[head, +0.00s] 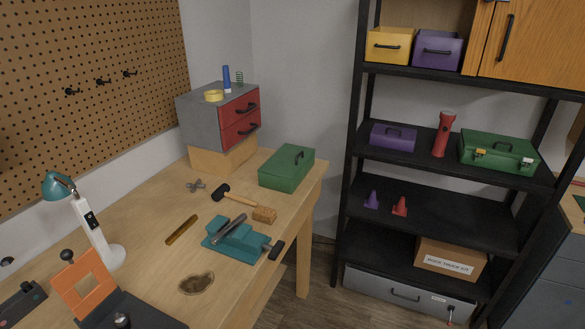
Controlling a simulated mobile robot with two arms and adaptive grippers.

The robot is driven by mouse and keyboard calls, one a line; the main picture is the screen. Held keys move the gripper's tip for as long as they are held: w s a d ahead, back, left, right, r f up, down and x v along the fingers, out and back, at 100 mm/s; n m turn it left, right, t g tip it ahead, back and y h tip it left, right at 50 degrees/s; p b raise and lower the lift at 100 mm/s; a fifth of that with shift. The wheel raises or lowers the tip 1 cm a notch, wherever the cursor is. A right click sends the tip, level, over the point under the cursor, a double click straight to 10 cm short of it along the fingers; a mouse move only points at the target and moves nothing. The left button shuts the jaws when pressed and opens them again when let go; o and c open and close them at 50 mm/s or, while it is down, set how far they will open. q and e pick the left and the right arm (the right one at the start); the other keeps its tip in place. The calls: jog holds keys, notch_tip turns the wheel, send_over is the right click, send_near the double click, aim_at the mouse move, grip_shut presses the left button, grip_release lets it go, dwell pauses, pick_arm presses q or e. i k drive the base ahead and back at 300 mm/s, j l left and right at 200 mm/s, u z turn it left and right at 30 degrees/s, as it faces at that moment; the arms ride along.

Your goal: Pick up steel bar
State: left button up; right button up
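A grey metal bar (230,225), which looks like the steel bar, lies at the teal vise (222,241) on the wooden workbench. It slants up to the right across the top of the vise. I cannot tell whether the jaws clamp it or it only rests there. A flat brass-coloured bar (182,230) lies on the bench to the left of the vise. Neither of my grippers is in view.
A hammer (236,196), a small wooden block (264,215) and a green toolbox (287,170) are behind the vise. A white lamp (97,235) and an orange frame (88,285) stand at left. A dark stain (196,284) marks bare bench in front. Black shelving (450,215) stands right.

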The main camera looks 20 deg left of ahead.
aim_at(230, 227)
jog(key=l+u, duration=0.15)
jog(key=u, duration=0.85)
jog(key=i+l, duration=0.05)
